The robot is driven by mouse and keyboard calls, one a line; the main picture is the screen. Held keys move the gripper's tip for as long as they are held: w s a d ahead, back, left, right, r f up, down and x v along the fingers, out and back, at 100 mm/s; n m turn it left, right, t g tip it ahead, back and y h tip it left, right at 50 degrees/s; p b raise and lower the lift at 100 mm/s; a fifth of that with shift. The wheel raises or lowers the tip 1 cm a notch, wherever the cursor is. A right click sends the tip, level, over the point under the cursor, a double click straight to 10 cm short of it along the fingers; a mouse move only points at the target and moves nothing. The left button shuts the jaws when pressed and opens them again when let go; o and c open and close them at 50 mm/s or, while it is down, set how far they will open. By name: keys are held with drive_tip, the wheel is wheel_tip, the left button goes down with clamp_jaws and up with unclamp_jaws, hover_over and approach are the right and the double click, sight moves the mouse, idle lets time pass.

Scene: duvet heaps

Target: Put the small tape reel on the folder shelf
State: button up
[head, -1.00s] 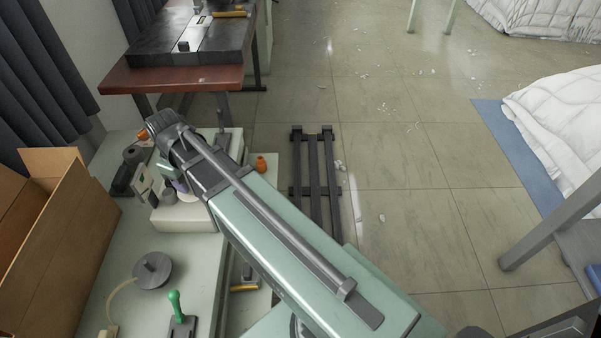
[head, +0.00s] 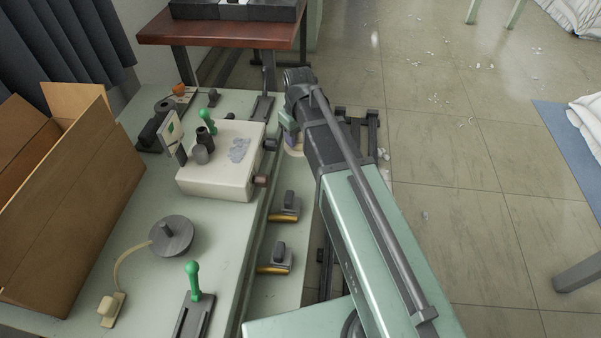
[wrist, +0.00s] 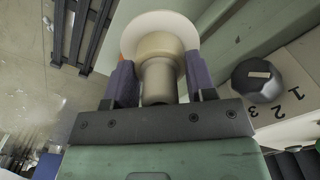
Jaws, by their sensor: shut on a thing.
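The small tape reel (wrist: 160,35) has a white flange and a beige hub; it fills the upper middle of the wrist view. My gripper (wrist: 160,82) is shut on its hub, with one blue-grey finger on each side. In the head view my gripper (head: 291,140) is right of the cream box, and a pale edge of the reel (head: 297,152) shows beside my arm, which hides the rest. A lower green ledge (head: 270,292) runs along the bench's right side. I cannot tell which surface is the folder shelf.
The cream box (head: 222,178) has knobs on its right side and a grey patch on top. Two yellow-edged tools (head: 284,207) sit on the ledge. A grey disc (head: 172,236), a green-handled lever (head: 194,282) and an open cardboard box (head: 85,215) stand on the bench.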

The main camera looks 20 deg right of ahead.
wheel_tip(320, 180, down, 11)
drive_tip(key=b, duration=0.8)
drive_tip(key=shift+r, duration=0.3)
drive_tip(key=shift+f, duration=0.1)
drive_tip(key=o, duration=0.9)
